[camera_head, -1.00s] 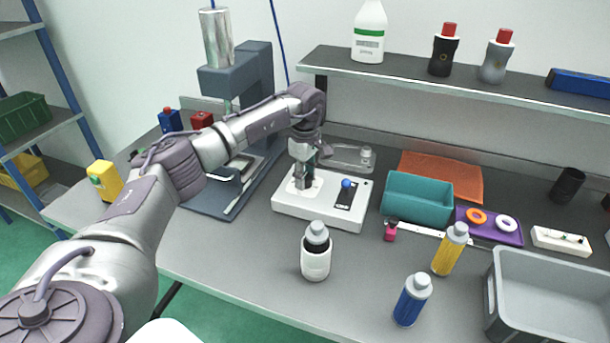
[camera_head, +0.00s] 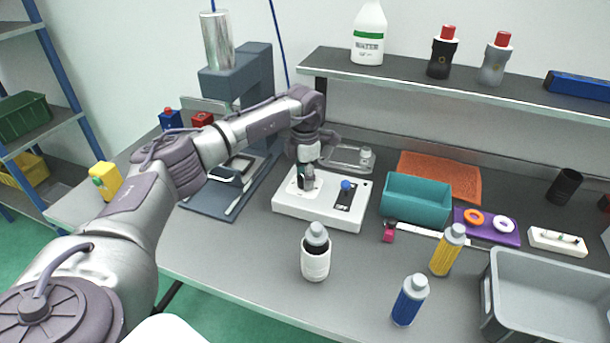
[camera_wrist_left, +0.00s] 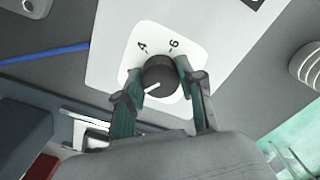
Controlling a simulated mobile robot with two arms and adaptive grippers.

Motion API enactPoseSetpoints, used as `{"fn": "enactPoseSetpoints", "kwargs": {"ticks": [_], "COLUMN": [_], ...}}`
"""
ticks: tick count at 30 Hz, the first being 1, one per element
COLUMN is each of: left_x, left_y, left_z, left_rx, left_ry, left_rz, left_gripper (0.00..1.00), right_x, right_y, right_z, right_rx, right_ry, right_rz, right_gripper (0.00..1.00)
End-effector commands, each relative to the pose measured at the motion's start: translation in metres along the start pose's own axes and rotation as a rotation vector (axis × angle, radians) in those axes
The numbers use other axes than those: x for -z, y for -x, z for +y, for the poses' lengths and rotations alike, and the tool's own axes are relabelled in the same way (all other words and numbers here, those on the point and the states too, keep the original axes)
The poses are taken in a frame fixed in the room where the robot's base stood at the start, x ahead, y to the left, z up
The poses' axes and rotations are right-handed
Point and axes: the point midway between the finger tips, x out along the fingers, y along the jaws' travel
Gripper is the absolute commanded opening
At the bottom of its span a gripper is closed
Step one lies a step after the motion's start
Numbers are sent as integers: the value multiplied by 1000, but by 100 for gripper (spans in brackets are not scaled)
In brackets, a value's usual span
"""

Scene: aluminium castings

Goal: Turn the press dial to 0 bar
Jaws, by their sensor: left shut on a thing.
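The press dial (camera_wrist_left: 160,78) is a black round knob with a white pointer line, on a white plate with the marks 4 and 6 at its far side. The pointer line points to the lower left in the left wrist view; no mark shows there. My left gripper (camera_wrist_left: 162,82) is shut on the dial, one finger on each side. In the head view, my left gripper (camera_head: 306,180) is over the left part of the white control box (camera_head: 322,215) and hides most of the dial. My right gripper is not in view.
A blue-knobbed lever (camera_head: 346,185) stands on the box, right of the gripper. The press (camera_head: 243,90) is behind my left arm. A white bottle (camera_head: 316,262) stands in front of the box, and a teal bin (camera_head: 416,212) is to its right.

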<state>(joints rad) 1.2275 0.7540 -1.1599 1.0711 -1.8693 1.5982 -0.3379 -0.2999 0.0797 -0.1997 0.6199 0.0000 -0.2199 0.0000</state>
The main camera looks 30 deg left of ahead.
Motion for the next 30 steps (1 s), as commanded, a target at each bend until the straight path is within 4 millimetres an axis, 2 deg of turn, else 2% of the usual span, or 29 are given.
{"fn": "enactPoseSetpoints", "kwargs": {"ticks": [15,30], "left_x": [0,0], "left_y": [1,1], "left_z": [1,1], "left_rx": [-2,-2], "left_ry": [431,586], "left_rz": [-1,-2], "left_gripper": [3,3], "right_x": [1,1], "right_y": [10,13], "right_z": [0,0], "right_rx": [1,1], "right_ry": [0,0], "right_rz": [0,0], "right_gripper": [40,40]}}
